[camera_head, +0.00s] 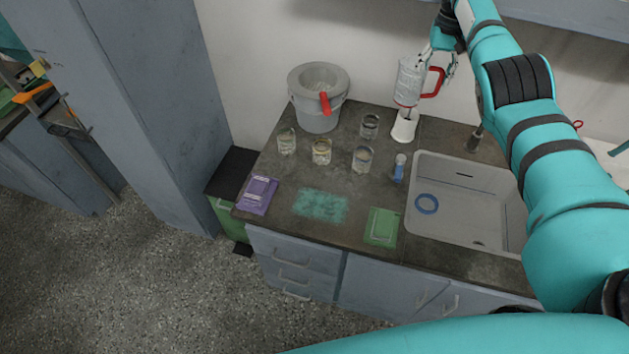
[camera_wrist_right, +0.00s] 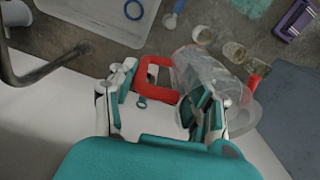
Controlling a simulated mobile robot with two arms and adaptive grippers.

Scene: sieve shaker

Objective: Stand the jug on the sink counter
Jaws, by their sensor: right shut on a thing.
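The jug (camera_head: 409,80) is clear with a red handle and shows near the wall at the back of the sink counter (camera_head: 269,221). My right gripper (camera_head: 445,62) is shut on the jug, at its handle side. In the right wrist view the jug (camera_wrist_right: 212,72) lies between and beyond the fingers of the gripper (camera_wrist_right: 160,100), with the red handle towards the left finger. In the head view the jug appears upright, just above a white cone-shaped piece; I cannot tell whether they touch. My left gripper does not show.
A grey bucket (camera_head: 317,115) with a red item stands at the back left. Several glass beakers (camera_head: 321,152) stand mid-counter. A sink (camera_head: 465,222) with a blue ring is on the right. A purple box (camera_head: 257,195), teal mat (camera_head: 320,206) and green box (camera_head: 382,227) line the front.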

